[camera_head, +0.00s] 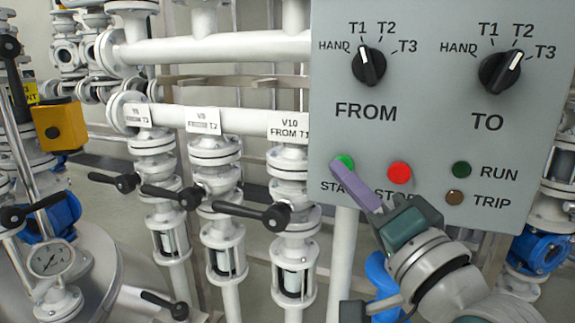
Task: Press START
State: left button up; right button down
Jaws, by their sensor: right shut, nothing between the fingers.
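The green START button (345,161) is at the lower left of the grey control panel (430,150). My right gripper (340,170) is shut and empty, with its purple fingers pointing up and left. Its tips overlap the lower edge of the START button; I cannot tell whether they touch it. The fingers cover part of the START label and the hand covers part of the STOP label. The red STOP button (399,172) is just right of the fingers and uncovered. My left gripper is not in view.
The RUN lamp (461,170) is dark green and the TRIP lamp (454,198) is dull brown. The FROM knob (369,67) points up near T1; the TO knob (499,71) points up and right. White pipes with black-handled valves (272,214) stand left of the panel.

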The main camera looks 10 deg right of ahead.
jog(key=shift+w+d, duration=0.3)
jog(key=shift+w, duration=0.1)
dwell(0.5)
jog(key=shift+s, duration=0.1)
jog(key=shift+s+a+p, duration=0.35)
jog(key=shift+s+a, duration=0.2)
jog(key=shift+s, duration=0.1)
jog(key=shift+s+a+p, duration=0.6)
jog(key=shift+s+a, duration=0.1)
jog(key=shift+s, duration=0.35)
jog(key=shift+s+a+p, duration=0.55)
jog(key=shift+s+a, duration=0.15)
jog(key=shift+s, duration=0.35)
